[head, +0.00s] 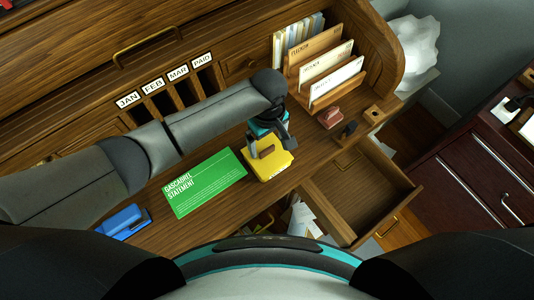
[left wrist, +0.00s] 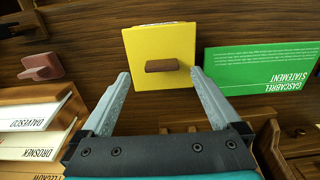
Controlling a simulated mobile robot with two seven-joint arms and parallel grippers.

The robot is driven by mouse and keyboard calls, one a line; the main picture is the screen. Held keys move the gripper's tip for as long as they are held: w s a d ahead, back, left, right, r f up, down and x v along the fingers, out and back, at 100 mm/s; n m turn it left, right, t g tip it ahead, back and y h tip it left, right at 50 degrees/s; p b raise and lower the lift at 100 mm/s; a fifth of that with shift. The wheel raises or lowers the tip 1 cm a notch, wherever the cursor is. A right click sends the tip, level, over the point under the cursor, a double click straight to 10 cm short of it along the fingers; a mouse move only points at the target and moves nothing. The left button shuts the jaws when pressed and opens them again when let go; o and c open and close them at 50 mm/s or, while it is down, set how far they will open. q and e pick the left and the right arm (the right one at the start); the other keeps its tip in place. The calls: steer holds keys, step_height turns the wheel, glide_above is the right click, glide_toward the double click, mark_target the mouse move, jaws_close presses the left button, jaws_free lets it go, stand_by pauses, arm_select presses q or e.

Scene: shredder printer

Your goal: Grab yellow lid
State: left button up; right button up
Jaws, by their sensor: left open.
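The yellow lid (head: 275,166) is a flat yellow square with a brown handle, lying on the wooden desk. It also shows in the left wrist view (left wrist: 160,48), with its brown handle (left wrist: 161,65) near the middle of its lower part. My left gripper (head: 268,146) is over the lid in the head view. In the left wrist view the left gripper (left wrist: 160,78) is open, its two fingers spread on either side of the handle and apart from it. What lies under the lid is hidden. My right gripper is not in view.
A green statement sheet (head: 203,183) lies left of the lid, with a blue stapler-like object (head: 123,222) further left. A file sorter (head: 325,80) and a reddish stamp-like block (head: 330,117) stand to the right. An open drawer (head: 362,195) juts out below.

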mark_target(267, 150)
arm_select(q)
step_height(267, 150, down, 4)
steer(key=shift+a+r+b, duration=0.1)
steer(key=shift+r+b, duration=0.15)
steer(key=shift+b, duration=0.15)
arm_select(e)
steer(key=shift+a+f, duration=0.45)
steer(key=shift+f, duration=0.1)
arm_select(q)
steer(key=c, duration=1.4)
steer(key=shift+c, duration=0.2)
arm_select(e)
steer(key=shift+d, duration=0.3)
arm_select(q)
steer(key=shift+r, duration=0.15)
